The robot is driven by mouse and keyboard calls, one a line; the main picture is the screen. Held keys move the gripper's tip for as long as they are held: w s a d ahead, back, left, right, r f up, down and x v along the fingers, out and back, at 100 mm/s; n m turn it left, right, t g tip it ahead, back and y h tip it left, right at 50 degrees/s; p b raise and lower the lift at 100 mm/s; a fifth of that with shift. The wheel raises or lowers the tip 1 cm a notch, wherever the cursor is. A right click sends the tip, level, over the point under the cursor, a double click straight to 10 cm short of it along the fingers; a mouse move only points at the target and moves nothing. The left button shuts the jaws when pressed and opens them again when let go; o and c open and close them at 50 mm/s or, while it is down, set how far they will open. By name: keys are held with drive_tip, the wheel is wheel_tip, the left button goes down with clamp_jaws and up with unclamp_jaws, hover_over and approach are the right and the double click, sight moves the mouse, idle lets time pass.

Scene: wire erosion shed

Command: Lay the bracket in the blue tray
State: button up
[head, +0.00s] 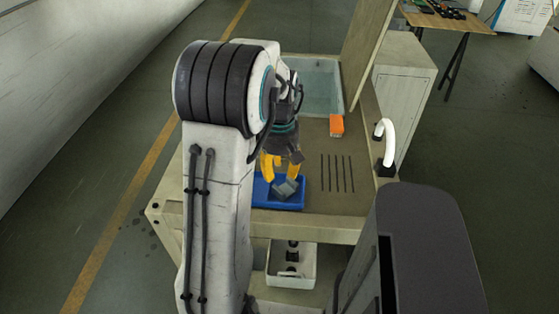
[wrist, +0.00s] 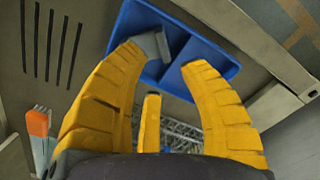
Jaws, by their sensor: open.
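The grey bracket (head: 286,188) is at the blue tray (head: 262,201), below my gripper's fingertips. In the wrist view the bracket (wrist: 152,45) shows over the tray (wrist: 207,52), close by the tip of the left finger; whether they touch I cannot tell. It appears to rest in the tray, but its underside is hidden. My gripper (head: 280,174) has yellow fingers pointing down over the tray. In the wrist view the fingers of my gripper (wrist: 160,62) are spread apart, with nothing between them.
A white curved spout (head: 385,140) stands at the bench's right edge. A water tank (head: 318,85) is at the back. A pale bin (head: 291,266) sits below.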

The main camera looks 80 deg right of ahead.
drive_tip(key=shift+r+b, duration=0.6)
drive_tip(key=shift+r, duration=1.55)
drive_tip(key=w+a+r+n+t+h, duration=0.1)
drive_tip(key=w+a+r+n, duration=0.1)
drive_tip(key=w+a, duration=0.65)
drive_tip(key=w+a+r+n, duration=0.2)
drive_tip(key=w+a, duration=0.4)
drive_tip(key=w, duration=0.5)
drive_tip(key=a+f+n+t+y, duration=0.1)
drive_tip(key=a+n, duration=0.3)
drive_tip(key=a, duration=2)
drive_tip(key=shift+w+f+t, duration=0.4)
drive_tip(key=shift+f+t, duration=0.3)
drive_tip(key=shift+r, duration=0.15)
